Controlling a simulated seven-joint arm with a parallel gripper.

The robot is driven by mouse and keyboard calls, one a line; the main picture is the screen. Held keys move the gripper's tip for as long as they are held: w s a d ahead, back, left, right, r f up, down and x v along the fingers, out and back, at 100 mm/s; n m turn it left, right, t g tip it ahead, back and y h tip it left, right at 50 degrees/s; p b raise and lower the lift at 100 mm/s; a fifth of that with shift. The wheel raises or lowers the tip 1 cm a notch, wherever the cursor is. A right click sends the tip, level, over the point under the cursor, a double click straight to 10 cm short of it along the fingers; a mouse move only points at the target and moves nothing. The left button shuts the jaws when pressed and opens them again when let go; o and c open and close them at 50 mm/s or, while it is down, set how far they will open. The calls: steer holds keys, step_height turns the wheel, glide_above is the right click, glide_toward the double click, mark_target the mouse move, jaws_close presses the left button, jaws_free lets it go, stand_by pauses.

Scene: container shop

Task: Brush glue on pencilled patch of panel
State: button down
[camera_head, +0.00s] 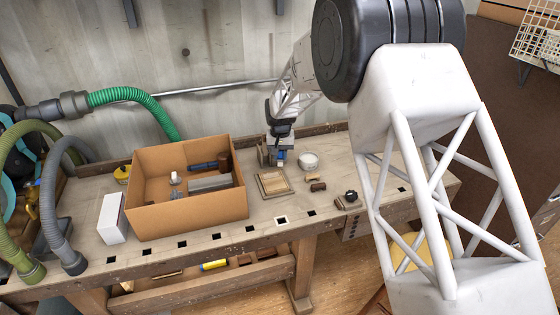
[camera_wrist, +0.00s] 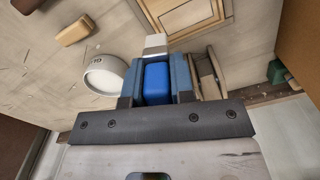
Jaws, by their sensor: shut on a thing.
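My gripper (camera_head: 281,163) is low over the back of the workbench and shut on a blue-handled brush (camera_wrist: 157,84). The brush's pale, blunt end (camera_wrist: 155,44) points toward the panel in the wrist view. The framed wooden panel (camera_head: 273,184) lies flat on the bench, in front of my gripper in the head view. It shows at the top of the wrist view (camera_wrist: 187,14), partly cut off, with a rectangle outlined on its face. A round white pot (camera_head: 308,160) stands right of my gripper; it also shows in the wrist view (camera_wrist: 105,76). Its contents are hidden.
A wooden holder (camera_wrist: 209,74) stands close beside my gripper. Small wooden blocks (camera_head: 318,187) lie right of the panel, with a dark-knobbed tool (camera_head: 350,196) beyond. An open cardboard box (camera_head: 186,216) with tools stands left. Bench front (camera_head: 265,217) is mostly clear, with square holes.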

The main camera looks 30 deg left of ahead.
steer(key=shift+r, duration=1.4)
steer(key=shift+w+d, duration=0.1)
steer(key=w+d+n, duration=0.1)
steer(key=w+d, duration=0.4)
steer(key=d, duration=0.3)
steer(key=w+d+n, duration=0.2)
steer(key=w+d, duration=0.3)
steer(key=d, duration=0.4)
steer(key=shift+w+r, duration=0.2)
steer(key=shift+w, duration=0.2)
steer(key=shift+f, duration=3.15)
steer(key=shift+f, duration=0.1)
steer(key=shift+f, duration=1.75)
steer(key=shift+f, duration=0.1)
